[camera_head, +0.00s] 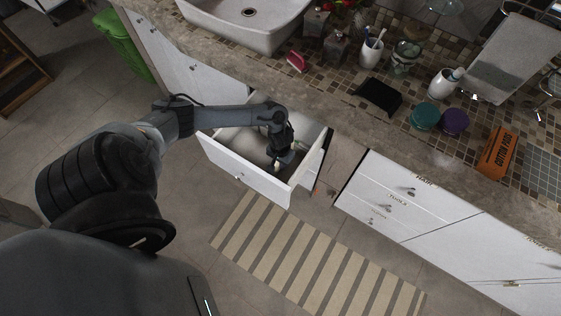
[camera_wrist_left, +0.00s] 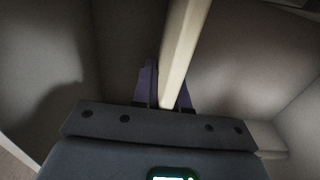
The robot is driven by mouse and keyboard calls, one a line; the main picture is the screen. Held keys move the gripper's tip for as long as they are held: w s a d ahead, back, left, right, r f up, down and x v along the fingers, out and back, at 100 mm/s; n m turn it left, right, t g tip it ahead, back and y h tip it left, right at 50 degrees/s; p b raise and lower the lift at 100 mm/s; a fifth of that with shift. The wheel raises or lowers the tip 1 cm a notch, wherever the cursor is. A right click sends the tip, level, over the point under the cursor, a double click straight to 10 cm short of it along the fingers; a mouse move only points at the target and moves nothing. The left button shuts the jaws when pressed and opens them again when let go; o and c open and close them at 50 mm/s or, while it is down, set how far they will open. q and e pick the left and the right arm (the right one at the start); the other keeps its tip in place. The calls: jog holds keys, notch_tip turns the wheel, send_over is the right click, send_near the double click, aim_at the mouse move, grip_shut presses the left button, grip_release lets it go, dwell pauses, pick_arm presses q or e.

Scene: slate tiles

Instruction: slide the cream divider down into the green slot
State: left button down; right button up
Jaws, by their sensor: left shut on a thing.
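My left gripper (camera_head: 279,160) reaches down into the open white drawer (camera_head: 240,174). In the left wrist view its dark fingers (camera_wrist_left: 166,92) are shut on the cream divider (camera_wrist_left: 184,45), a long pale bar running up out of the top of that view. In the head view only a small pale bit of the divider (camera_head: 277,167) shows below the gripper. The divider's far end is out of the wrist view. I cannot make out the green slot clearly; the arm and drawer walls may hide it. My right gripper is not in view.
The drawer walls stand close around my left gripper. The counter (camera_head: 330,92) above holds a black cloth (camera_head: 378,96), a teal jar (camera_head: 425,116), a purple jar (camera_head: 454,122) and an orange cotton pads box (camera_head: 496,152). A striped rug (camera_head: 310,262) lies on the floor in front.

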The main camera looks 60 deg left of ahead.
pick_arm(q)
jog(key=c, duration=1.1)
grip_release()
